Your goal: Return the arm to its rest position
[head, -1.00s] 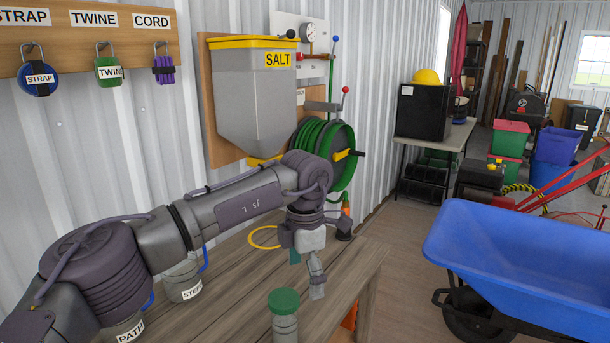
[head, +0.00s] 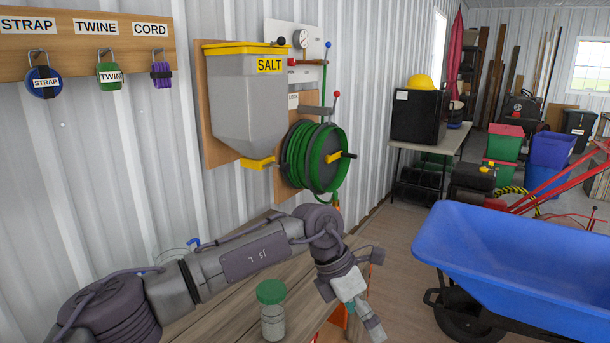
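My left arm comes in from the lower left and stretches low over the wooden workbench (head: 215,318). My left gripper (head: 372,328) points down and to the right, near the bench's right end. Its fingers look close together, but the view does not show clearly whether they are open or shut. I see nothing hanging from it. A clear jar with a green lid (head: 272,310) stands upright on the bench, left of the gripper and apart from it. My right gripper is not in view.
A salt hopper (head: 245,105) and a green hose reel (head: 318,160) hang on the wall behind the bench. Strap, twine and cord hang from a board (head: 85,40) at upper left. A blue wheelbarrow (head: 520,250) stands to the right. Open floor (head: 400,240) lies between it and the bench.

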